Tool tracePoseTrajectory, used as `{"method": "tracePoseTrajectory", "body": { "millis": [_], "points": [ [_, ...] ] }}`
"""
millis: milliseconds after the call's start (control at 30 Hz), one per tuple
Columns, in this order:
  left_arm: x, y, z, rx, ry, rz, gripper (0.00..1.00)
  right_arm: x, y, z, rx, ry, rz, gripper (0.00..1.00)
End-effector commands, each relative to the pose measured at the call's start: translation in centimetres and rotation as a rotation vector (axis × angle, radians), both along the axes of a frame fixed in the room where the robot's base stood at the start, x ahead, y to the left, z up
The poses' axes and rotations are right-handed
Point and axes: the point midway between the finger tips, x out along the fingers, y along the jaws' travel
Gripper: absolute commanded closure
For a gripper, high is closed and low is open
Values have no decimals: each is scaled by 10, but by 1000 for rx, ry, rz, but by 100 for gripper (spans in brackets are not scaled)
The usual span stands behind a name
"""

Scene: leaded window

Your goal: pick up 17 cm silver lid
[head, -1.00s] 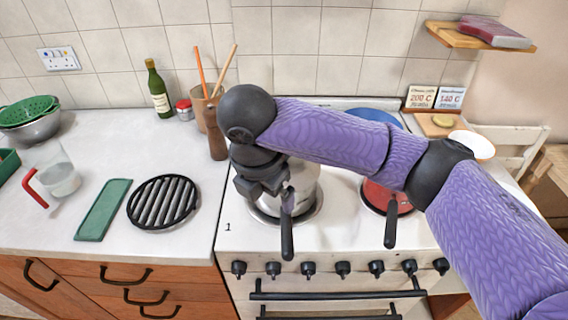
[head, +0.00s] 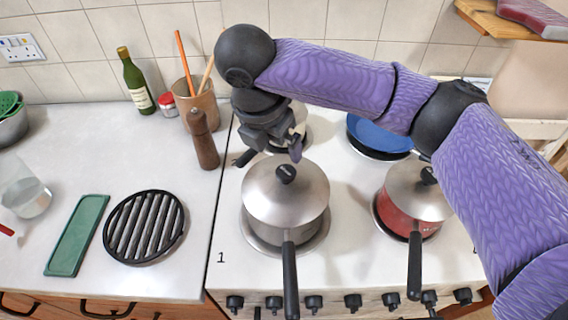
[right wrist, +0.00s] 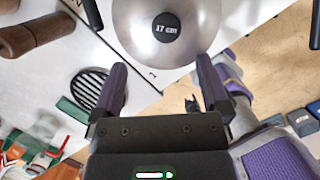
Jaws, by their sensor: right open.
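The 17 cm silver lid (head: 272,196) sits on a silver saucepan (head: 268,232) on the front-left hob. Its black knob (head: 286,173) is uncovered in the head view. In the right wrist view the lid (right wrist: 196,22) is at the top, and its knob (right wrist: 167,27) reads "17 cm". My right gripper (head: 290,147) is open and empty above the far side of the lid. In the right wrist view the fingers (right wrist: 161,72) are spread either side of the lid's near edge, short of the knob. My left gripper is not in view.
A red pan (head: 400,208) with a silver lid stands right of the saucepan, and a blue pan (head: 378,135) lies behind. A pepper mill (head: 203,140), a utensil pot (head: 205,103) and a bottle (head: 135,82) stand at the back left. A black trivet (head: 145,227) lies on the left.

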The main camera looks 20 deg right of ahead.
Motion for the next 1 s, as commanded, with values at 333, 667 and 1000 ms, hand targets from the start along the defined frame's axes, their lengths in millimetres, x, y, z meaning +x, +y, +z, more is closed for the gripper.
{"method": "tracePoseTrajectory", "body": {
  "millis": [333, 667, 1000],
  "points": [
    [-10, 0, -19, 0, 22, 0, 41, 9, -16, -65, -2, 4, -2, 4],
    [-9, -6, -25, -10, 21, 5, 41, 14, -23, -92, -1, 1, 1, 4],
    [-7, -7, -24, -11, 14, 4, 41, 14, -23, -91, -1, 1, 1, 59]
  ]
}}
